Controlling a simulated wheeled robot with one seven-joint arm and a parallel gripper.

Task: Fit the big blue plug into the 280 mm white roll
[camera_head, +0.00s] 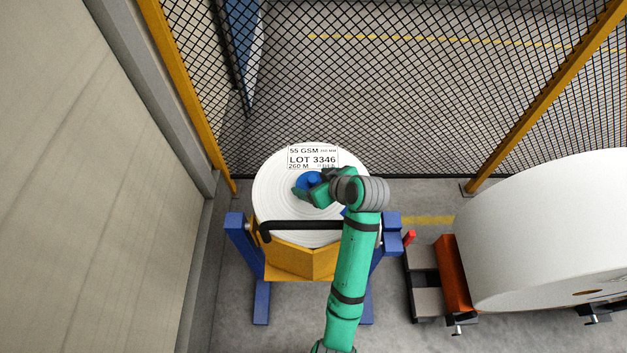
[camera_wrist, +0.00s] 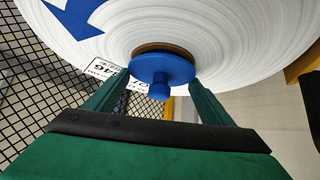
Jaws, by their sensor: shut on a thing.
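The white roll (camera_head: 275,185) lies in a yellow cradle, its round end face turned up toward me. Its label (camera_head: 313,158) reads LOT 3346 and 55 GSM; the width figure is too small to read surely. The big blue plug (camera_head: 309,179) is at the middle of that face. In the wrist view the plug (camera_wrist: 162,68) shows a round flange and a small knob, with the brown core rim (camera_wrist: 160,47) partly showing behind it. How deep it sits is hidden. My gripper (camera_head: 311,190) is shut on the plug, a finger at each side; it also shows in the wrist view (camera_wrist: 158,84).
The yellow cradle (camera_head: 290,262) stands on blue legs (camera_head: 262,300), with a black bar (camera_head: 300,226) across its front. A mesh fence (camera_head: 400,90) is behind, a wall (camera_head: 90,170) at left. A larger white roll (camera_head: 550,235) is at right.

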